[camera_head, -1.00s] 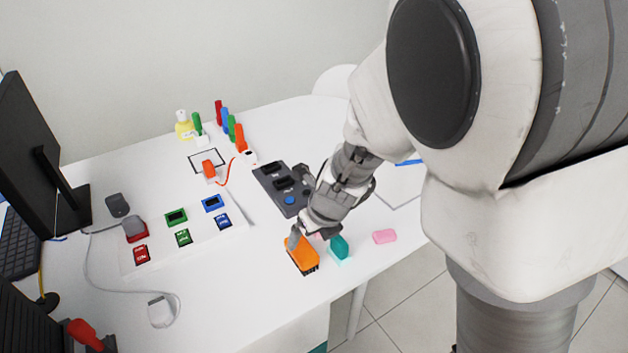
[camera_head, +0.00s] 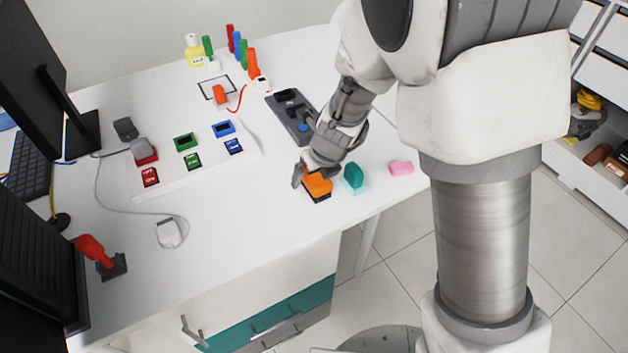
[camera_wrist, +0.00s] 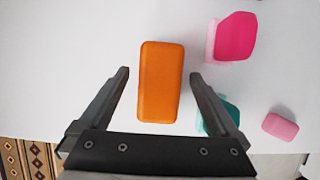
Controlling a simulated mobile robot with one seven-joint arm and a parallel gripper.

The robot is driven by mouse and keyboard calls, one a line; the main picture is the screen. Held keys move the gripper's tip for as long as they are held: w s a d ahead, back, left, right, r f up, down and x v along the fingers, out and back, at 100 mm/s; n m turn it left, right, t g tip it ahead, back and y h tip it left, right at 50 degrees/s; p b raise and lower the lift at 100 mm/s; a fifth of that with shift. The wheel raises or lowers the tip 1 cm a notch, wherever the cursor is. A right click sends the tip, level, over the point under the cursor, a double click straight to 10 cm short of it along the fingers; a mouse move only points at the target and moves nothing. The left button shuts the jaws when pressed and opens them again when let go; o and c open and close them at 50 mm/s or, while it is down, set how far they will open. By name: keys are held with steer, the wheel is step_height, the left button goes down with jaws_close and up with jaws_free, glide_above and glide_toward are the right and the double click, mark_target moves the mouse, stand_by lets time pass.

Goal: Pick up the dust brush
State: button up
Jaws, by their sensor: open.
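The dust brush, taken to be the orange block with a dark bristle underside (camera_head: 318,186), lies on the white table near its front edge. In the wrist view its orange top (camera_wrist: 161,95) is upright in the picture, between my two fingers. My gripper (camera_head: 309,174) is open at the brush, pointing down. In the wrist view my gripper (camera_wrist: 160,76) has one finger on each side, with a gap showing on both sides. Whether the fingertips are level with the brush or still above it I cannot tell. The arm hides part of the brush in the head view.
A teal block (camera_head: 354,176) stands close to the right, partly behind my right finger in the wrist view. A pink block (camera_head: 401,168) lies beyond it. A magenta block (camera_wrist: 236,36) shows in the wrist view. A dark grey device (camera_head: 293,115) lies behind. Table left of the brush is clear.

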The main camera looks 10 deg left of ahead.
steer(key=shift+f, duration=0.2)
stand_by(0.5)
steer(key=c, duration=1.5)
step_height(320, 180, up, 6)
steer(key=p, duration=0.3)
steer(key=shift+s+d+f, duration=0.15)
steer(key=shift+f, duration=0.05)
steer(key=s+d+r+p, duration=0.2)
steer(key=s+d+r, duration=0.4)
steer(key=d, duration=0.3)
steer(key=shift+s+p, duration=0.3)
steer(key=shift+s, duration=0.15)
